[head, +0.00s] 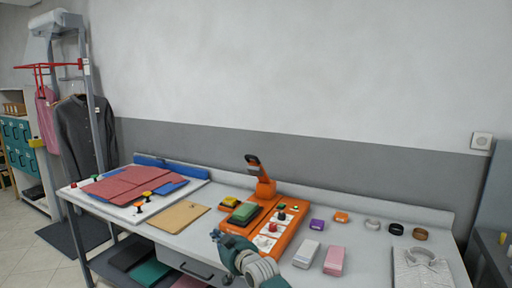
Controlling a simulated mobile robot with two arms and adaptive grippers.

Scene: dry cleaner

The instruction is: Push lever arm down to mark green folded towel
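An orange marking machine (283,238) stands on the table, with its lever arm (257,170) raised and tilted, dark at the tip. A green folded towel (244,211) lies at the left part of the machine, below the lever arm and apart from it. My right gripper (216,237) is low in front of the machine, on the near side of the towel, touching neither the towel nor the lever arm as far as I can see. Its fingers are small and seen edge-on, so their opening is unclear. My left gripper is out of view.
The white table (190,222) holds a red garment (125,184) and a tan board (179,216) at left. White (306,254) and pink (334,261) blocks, several rings and a folded shirt (420,268) lie at right. A rack with a dark jacket (80,135) stands far left.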

